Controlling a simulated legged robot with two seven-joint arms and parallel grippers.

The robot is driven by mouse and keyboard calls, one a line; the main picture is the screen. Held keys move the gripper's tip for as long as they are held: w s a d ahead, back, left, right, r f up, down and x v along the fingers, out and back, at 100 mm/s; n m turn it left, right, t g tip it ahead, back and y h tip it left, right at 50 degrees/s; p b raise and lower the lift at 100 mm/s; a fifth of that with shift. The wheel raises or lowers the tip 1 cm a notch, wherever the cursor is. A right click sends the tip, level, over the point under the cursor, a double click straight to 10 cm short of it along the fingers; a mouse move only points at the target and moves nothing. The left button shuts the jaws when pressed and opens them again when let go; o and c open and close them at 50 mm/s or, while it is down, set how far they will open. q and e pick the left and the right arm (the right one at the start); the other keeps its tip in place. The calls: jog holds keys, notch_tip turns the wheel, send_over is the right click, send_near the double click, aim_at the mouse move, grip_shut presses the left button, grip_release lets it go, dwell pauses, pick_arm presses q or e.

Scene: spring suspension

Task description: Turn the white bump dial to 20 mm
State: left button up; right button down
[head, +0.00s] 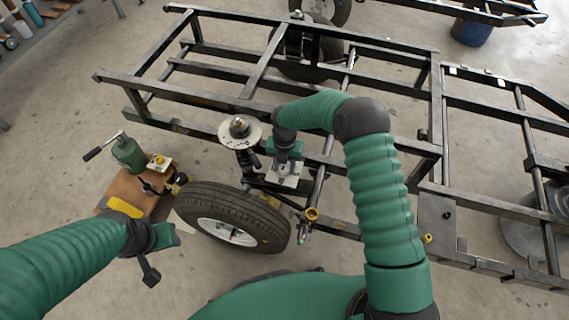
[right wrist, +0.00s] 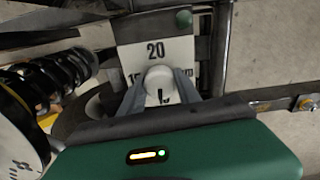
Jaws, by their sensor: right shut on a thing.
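The white bump dial is a pale plate (right wrist: 180,50) with a round white knob (right wrist: 160,80) in the right wrist view. The number 20 stands above the knob, and part of a 15 shows at its left. A dark mark shows on the knob's lower face; where it points is unclear. My right gripper (right wrist: 160,92) is shut on the knob, one grey finger on each side. In the head view the right gripper (head: 283,172) hangs over the dial plate (head: 287,181), beside the spring. My left gripper (head: 158,256) is at the lower left, away from the dial; its finger gap is unclear.
A black coil spring (right wrist: 52,80) with a pale top disc (head: 240,131) stands just left of the dial. A green hand-levered device (head: 128,153) stands at the left.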

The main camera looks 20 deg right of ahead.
jog(key=m+p, duration=0.3)
jog(key=shift+r, duration=0.25)
jog(key=m+p, duration=0.2)
jog(key=m, duration=0.2)
jog(key=shift+f, duration=0.1)
jog(key=m+p, duration=0.1)
jog(key=m, duration=0.3)
jog(key=shift+m, duration=0.3)
jog(key=m+p, duration=0.1)
jog(key=m, duration=0.3)
jog(key=m+p, duration=0.1)
jog(key=m, duration=0.4)
jog(key=shift+w, duration=0.1)
jog(key=m, duration=0.4)
jog(key=shift+m+p, duration=0.3)
jog(key=m, duration=0.9)
jog(key=shift+w+m, duration=0.1)
jog(key=shift+m, duration=0.3)
